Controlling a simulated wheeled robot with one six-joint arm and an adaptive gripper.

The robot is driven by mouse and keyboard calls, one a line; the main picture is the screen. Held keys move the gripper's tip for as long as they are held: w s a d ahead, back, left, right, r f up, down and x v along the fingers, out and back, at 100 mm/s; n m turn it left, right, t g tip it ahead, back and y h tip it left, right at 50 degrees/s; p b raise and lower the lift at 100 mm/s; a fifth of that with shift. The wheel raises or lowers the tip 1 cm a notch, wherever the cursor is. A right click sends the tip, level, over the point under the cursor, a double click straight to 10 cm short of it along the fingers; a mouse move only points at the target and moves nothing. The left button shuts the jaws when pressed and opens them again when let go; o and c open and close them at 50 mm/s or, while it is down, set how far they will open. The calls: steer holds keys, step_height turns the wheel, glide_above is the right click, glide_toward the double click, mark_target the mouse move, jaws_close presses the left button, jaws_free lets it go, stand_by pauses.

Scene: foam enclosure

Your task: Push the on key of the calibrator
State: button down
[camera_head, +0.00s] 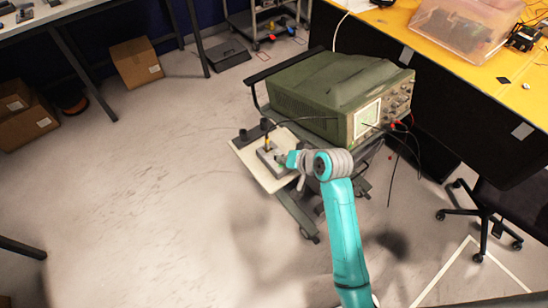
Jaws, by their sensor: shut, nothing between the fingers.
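A small grey box (266,165), which looks like the calibrator, lies on a pale board on the cart beside the green oscilloscope. A yellow-and-black connector with a dark cable stands at its upper side. My teal arm reaches in from the bottom, and its wrist is just right of the box. My gripper (283,160) is small in this view, shut and empty, with its tip over or against the right part of the box. I cannot tell whether it touches. The on key is too small to make out or is hidden by the gripper.
The large green oscilloscope (335,92) stands on the cart behind my gripper, with cables hanging from its front. The pale board (251,158) carries the box. A yellow-topped bench (440,42) is at the right, with a chair (490,212) below it. Open floor lies to the left.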

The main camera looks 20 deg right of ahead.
mark_target(283, 167)
steer(key=shift+f, duration=0.15)
stand_by(0.5)
steer(key=shift+f, duration=0.3)
steer(key=shift+f, duration=0.25)
stand_by(0.5)
steer(key=shift+r, duration=0.7)
steer(key=shift+r, duration=0.1)
step_height(283, 167, up, 6)
steer(key=shift+f, duration=0.1)
stand_by(0.5)
stand_by(0.4)
